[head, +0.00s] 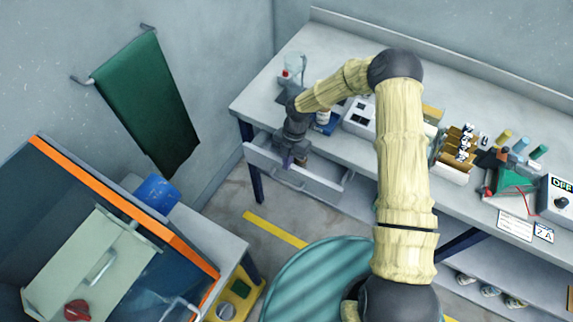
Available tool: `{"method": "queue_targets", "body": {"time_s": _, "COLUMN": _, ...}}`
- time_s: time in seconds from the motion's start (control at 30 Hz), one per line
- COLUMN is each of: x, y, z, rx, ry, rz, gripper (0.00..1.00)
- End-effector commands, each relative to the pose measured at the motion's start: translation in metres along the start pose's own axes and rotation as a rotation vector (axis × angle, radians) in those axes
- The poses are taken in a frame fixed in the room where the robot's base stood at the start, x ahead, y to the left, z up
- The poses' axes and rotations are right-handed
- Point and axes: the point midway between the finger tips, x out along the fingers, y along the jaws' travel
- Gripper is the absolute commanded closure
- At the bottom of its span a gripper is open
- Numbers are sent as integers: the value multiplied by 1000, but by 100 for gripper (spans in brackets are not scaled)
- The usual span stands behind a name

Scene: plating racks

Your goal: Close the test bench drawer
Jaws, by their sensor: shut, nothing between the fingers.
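The test bench drawer (325,190) is under the left part of the grey bench and stands partly pulled out, its front panel and handle (287,183) facing me. My arm reaches over the bench and comes down at the drawer's left part. My gripper (291,162) points down over the drawer, close to its front panel. Its fingers are small here and partly hidden by the wrist; I cannot tell whether they touch the drawer. Nothing shows in its grip.
On the bench (258,100) stand a bottle (293,66), a wooden rack (459,150), a green block (512,183) and an OFF box (558,200). Floor before the drawer is clear.

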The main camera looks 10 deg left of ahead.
Motion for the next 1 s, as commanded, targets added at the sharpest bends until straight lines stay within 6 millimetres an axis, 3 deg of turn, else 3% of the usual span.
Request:
{"method": "queue_targets", "body": {"time_s": 0.3, "x": -1, "y": -1, "z": 0, "rx": 5, "ry": -2, "rz": 0, "gripper": 100}}
{"method": "queue_targets", "body": {"time_s": 0.47, "x": -16, "y": -10, "z": 0, "rx": 97, "ry": -26, "rz": -3, "gripper": 100}}
{"method": "queue_targets", "body": {"time_s": 0.67, "x": -62, "y": -42, "z": -5, "rx": 428, "ry": -100, "rz": 3, "gripper": 100}}
{"method": "queue_targets", "body": {"time_s": 1.0, "x": -146, "y": -120, "z": -29, "rx": 1193, "ry": -225, "rz": 133, "gripper": 100}}
